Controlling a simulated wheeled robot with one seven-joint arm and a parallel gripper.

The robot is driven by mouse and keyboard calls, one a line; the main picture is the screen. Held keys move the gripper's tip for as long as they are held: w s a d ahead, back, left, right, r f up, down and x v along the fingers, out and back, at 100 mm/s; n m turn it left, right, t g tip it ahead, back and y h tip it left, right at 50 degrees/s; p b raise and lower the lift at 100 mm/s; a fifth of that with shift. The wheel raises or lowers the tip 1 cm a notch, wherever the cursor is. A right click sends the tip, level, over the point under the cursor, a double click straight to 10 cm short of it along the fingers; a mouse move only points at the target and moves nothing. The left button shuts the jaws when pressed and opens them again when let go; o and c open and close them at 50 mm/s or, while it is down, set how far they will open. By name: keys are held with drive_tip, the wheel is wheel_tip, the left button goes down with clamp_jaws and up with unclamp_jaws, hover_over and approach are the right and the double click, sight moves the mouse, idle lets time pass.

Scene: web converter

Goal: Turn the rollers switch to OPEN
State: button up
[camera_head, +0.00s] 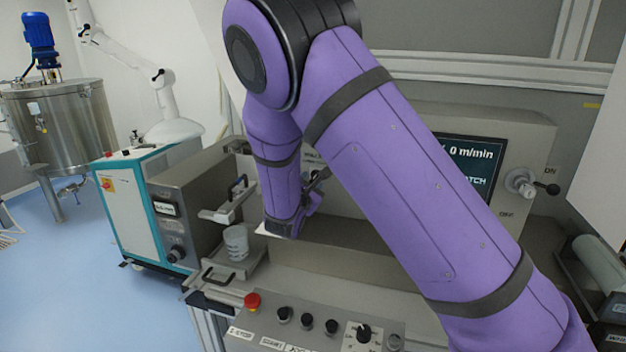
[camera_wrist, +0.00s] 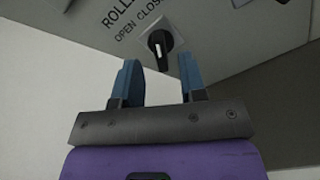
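The rollers switch (camera_wrist: 160,45) is a black rotary knob with a white line, on a grey panel in the wrist view. The lettering above it reads "ROLL..." with "OPEN" and "CLOS..." below, partly cut off. My gripper (camera_wrist: 162,80) is open, with its two blue fingers apart. The knob lies just ahead of the fingertips, between them in the picture; I cannot tell whether they touch it. In the head view my gripper (camera_head: 308,195) is at the machine's front panel, and my purple arm covers much of that panel.
A screen (camera_head: 470,165) showing "0 m/min" and an ON/OFF rotary handle (camera_head: 522,183) are at the right. A red button (camera_head: 252,301) and several black knobs line the front console (camera_head: 300,345). A clear beaker (camera_head: 236,243) stands left. A steel tank (camera_head: 65,130) is far left.

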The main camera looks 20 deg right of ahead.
sight(312, 179)
drive_tip(key=shift+x, duration=1.65)
clamp_jaws()
drive_tip(key=n, duration=1.2)
drive_tip(key=shift+w+a, duration=0.1)
